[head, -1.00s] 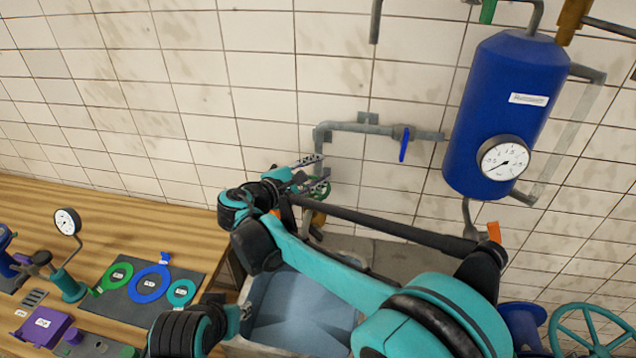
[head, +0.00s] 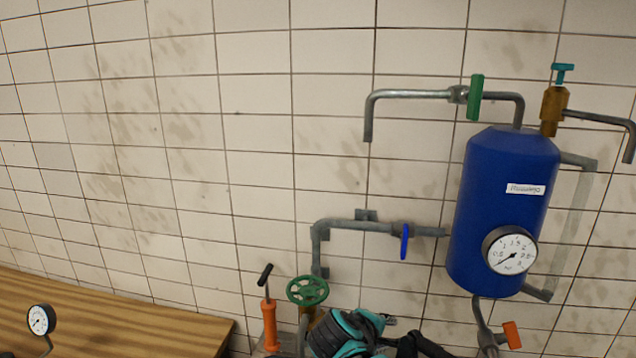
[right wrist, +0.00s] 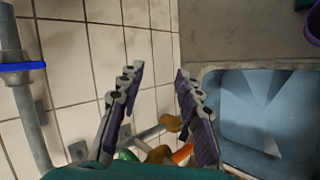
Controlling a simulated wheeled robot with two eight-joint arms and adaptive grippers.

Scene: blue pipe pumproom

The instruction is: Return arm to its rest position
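In the head view my right arm (head: 345,335) shows only at the bottom edge, folded low in front of the pipework. In the right wrist view my right gripper (right wrist: 158,72) is open, its two dark ridged fingers apart with nothing between the tips. The tiled wall shows behind the fingers, and a blue-lined basin (right wrist: 265,115) lies to their right. My left gripper is not in view.
A blue tank (head: 500,210) with a gauge hangs on the wall at right. A green handwheel (head: 307,290) and an orange pump-like tool (head: 268,320) stand near my right arm. A wooden bench (head: 110,320) is at lower left. The wall's upper left is clear.

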